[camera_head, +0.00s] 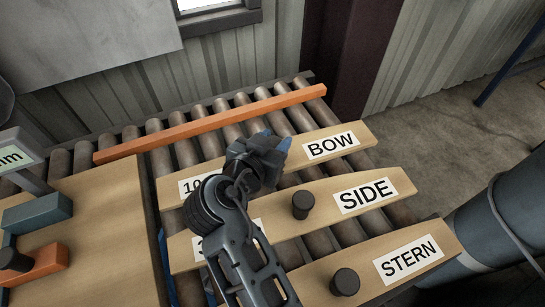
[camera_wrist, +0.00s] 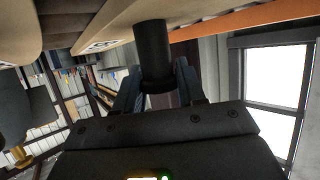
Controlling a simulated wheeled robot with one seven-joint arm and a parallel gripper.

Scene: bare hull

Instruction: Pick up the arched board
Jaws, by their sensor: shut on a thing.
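Three pale wooden boards with black knobs lie side by side on the rollers in the head view: the BOW board (camera_head: 300,160), the SIDE board (camera_head: 280,216) and the STERN board (camera_head: 375,285). The SIDE board's far long edge looks bowed; I cannot tell surely which one is the arched board. My gripper (camera_head: 270,147) is over the BOW board, hiding its middle and knob. In the wrist view my gripper (camera_wrist: 156,88) is shut on a black knob (camera_wrist: 152,50), which stands out from a pale board (camera_wrist: 105,30).
An orange rail (camera_head: 215,122) runs along the far side of the roller conveyor (camera_head: 75,155). A wooden bench top (camera_head: 100,235) with a grey and orange device (camera_head: 35,265) is at left. A dark post (camera_head: 350,55) stands behind; open floor lies at right.

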